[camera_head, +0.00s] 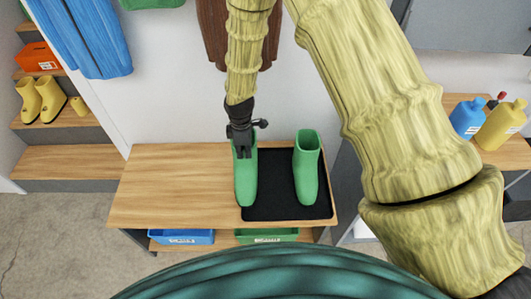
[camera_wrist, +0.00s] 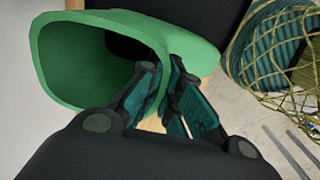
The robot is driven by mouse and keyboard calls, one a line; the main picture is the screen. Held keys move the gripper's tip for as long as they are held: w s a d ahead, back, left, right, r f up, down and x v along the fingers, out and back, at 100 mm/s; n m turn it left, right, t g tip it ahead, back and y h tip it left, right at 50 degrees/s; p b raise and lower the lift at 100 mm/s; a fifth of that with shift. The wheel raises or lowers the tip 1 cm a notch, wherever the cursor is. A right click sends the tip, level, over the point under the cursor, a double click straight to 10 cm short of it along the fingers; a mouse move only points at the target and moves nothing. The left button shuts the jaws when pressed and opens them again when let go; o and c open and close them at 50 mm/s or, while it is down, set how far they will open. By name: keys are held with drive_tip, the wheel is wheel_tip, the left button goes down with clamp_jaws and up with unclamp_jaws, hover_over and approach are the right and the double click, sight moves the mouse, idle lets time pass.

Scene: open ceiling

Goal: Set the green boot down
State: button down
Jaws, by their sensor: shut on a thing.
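A green boot (camera_head: 246,182) is held upright by my gripper (camera_head: 242,148), which is shut on the rim of its shaft. The boot overlaps the left edge of a black mat (camera_head: 272,203) on the wooden bench; I cannot tell whether its sole touches down. A second green boot (camera_head: 307,172) stands upright on the mat to the right, apart from the held one. In the wrist view, my gripper's fingers (camera_wrist: 168,72) pinch the held boot's rim (camera_wrist: 58,88), and its open top faces the camera.
The wooden bench (camera_head: 165,180) is bare left of the mat. Blue (camera_head: 181,237) and green (camera_head: 266,235) bins sit below it. Yellow boots (camera_head: 42,98) and an orange box (camera_head: 37,57) stand on steps at left. Bottles (camera_head: 468,117) stand on a right-hand surface. Clothes hang behind.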

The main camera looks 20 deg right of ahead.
drive_tip(key=d+f+p, duration=0.2)
drive_tip(key=d+f, duration=0.2)
drive_tip(key=d, duration=0.3)
drive_tip(key=shift+d+f+p, duration=0.15)
drive_tip(key=shift+d+p, duration=0.1)
drive_tip(key=shift+p, duration=0.1)
drive_tip(key=shift+s, duration=0.1)
drive_tip(key=c, duration=1.6)
unclamp_jaws()
drive_tip(key=shift+c, duration=0.2)
wheel_tip(320, 180, up, 12)
drive_tip(key=b, duration=0.2)
drive_tip(key=shift+b, duration=0.3)
